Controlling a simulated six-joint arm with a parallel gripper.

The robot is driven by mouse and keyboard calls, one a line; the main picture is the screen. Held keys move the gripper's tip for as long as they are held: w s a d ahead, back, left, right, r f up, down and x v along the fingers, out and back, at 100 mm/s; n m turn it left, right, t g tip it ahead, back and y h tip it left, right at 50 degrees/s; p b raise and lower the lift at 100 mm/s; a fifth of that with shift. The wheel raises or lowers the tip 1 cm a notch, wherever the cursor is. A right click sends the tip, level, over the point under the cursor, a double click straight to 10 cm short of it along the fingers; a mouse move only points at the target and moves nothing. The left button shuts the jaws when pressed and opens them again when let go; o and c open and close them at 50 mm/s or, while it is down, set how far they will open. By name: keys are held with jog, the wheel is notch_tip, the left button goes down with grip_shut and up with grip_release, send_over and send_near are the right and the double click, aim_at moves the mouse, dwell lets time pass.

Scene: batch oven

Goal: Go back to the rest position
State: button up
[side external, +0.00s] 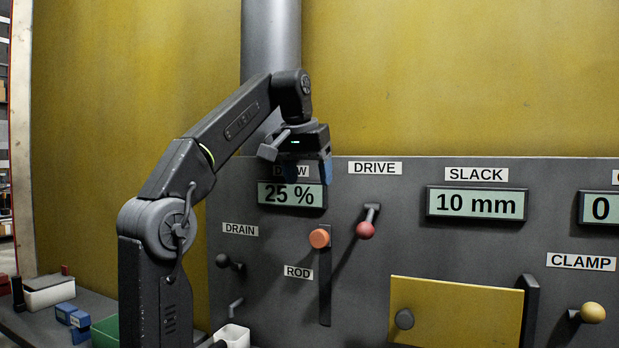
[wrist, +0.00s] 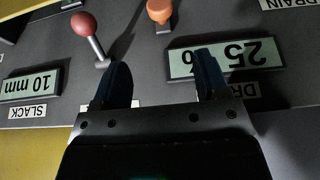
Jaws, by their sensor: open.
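My gripper (side external: 313,170) is raised in front of the upper edge of the grey panel (side external: 400,250), just above the display reading 25 % (side external: 292,195). It hides part of that display's label. In the wrist view my gripper (wrist: 163,80) shows two dark blue fingers standing apart with nothing between them. The panel appears upside down there, with the red-knobbed DRIVE lever (wrist: 84,26) to the left of the fingers and the 25 % display (wrist: 225,60) partly behind the right finger. Whether a finger touches the panel, I cannot tell.
The orange ROD knob (side external: 319,238), DRAIN lever (side external: 230,263), SLACK display (side external: 476,203), yellow door (side external: 455,311) and CLAMP lever (side external: 592,313) are on the panel. Small blue blocks (side external: 72,316), a white bin (side external: 48,292) and a green box (side external: 105,332) stand at lower left. Above the panel is a yellow wall.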

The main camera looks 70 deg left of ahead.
jog(key=d+f+m+t+h, duration=0.15)
jog(key=d+f+m, duration=0.35)
jog(key=d+f, duration=0.8)
jog(key=s+d+f+m+h, duration=0.1)
jog(key=s+d+f+m, duration=0.1)
jog(key=f, duration=0.6)
jog(key=s+d+f+m, duration=0.2)
jog(key=s+d+f, duration=0.2)
jog(key=d+f, duration=0.3)
notch_tip(320, 180, down, 2)
jog(key=shift+s+f+t+h, duration=0.15)
jog(key=shift+s+t+h, duration=0.2)
jog(key=shift+s+t, duration=0.1)
